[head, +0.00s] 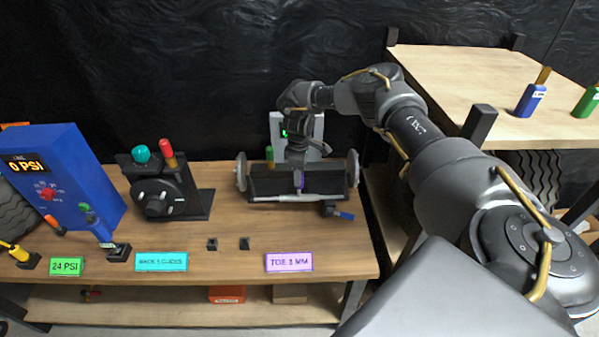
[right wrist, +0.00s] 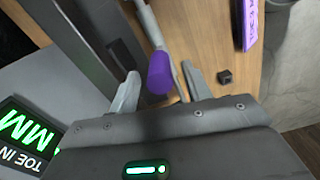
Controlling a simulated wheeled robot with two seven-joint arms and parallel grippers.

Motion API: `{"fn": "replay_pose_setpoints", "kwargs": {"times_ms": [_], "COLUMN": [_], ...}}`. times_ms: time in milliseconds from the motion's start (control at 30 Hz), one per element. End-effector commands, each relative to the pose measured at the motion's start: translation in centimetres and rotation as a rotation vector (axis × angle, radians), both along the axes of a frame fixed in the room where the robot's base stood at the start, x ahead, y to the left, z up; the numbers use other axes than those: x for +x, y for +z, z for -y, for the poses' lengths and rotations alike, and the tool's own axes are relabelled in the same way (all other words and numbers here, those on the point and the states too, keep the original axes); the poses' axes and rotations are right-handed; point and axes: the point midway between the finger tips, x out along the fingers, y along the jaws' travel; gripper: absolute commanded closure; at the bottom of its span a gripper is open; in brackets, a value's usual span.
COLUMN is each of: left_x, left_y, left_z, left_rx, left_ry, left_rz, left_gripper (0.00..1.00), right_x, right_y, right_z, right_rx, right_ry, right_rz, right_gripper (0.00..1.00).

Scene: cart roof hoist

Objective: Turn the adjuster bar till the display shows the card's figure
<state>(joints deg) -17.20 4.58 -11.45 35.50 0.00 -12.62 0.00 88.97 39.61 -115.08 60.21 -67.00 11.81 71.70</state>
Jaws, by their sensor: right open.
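The toe rig (head: 262,186), a dark trough with a grey wheel disc at each end, stands at the right of the bench. Its adjuster bar has a purple end, seen in the right wrist view (right wrist: 160,75). My right gripper (head: 298,172) is over the rig, open, with its fingers (right wrist: 160,84) on either side of the purple end. I cannot tell whether they touch it. The display (right wrist: 28,140) shows green "MM" and "TOE IN"; its figure is out of frame there and too small in the head view. The purple card (head: 289,262) seems to read "TOE 3 MM". My left gripper is not in view.
A blue gauge box (head: 75,165) reading 0 PSI, a black unit with teal and red knobs (head: 160,190), a green card (head: 66,266) and a teal card (head: 161,262) are to the left. A blue-handled tool (head: 340,214) lies before the rig. A raised wooden shelf (head: 450,80) stands right.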

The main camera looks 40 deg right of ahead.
Motion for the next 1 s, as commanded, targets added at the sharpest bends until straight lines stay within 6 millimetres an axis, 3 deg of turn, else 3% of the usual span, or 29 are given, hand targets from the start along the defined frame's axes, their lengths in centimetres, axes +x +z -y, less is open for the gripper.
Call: {"fn": "replay_pose_setpoints", "kwargs": {"times_ms": [400, 800, 1000], "left_x": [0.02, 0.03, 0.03], "left_y": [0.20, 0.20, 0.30], "left_z": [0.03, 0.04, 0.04], "left_rx": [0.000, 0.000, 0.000], "left_ry": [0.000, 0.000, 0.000], "left_rz": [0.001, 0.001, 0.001], "left_gripper": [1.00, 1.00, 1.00], "right_x": [0.02, 0.02, 0.07], "right_y": [-0.98, -0.94, -0.90], "right_z": [-0.02, -0.02, -0.20], "right_rx": [0.000, 0.000, -0.001], "right_ry": [0.001, 0.001, 0.003], "right_rz": [0.001, 0.001, 0.003], "right_gripper": [0.51, 1.00, 1.00]}}
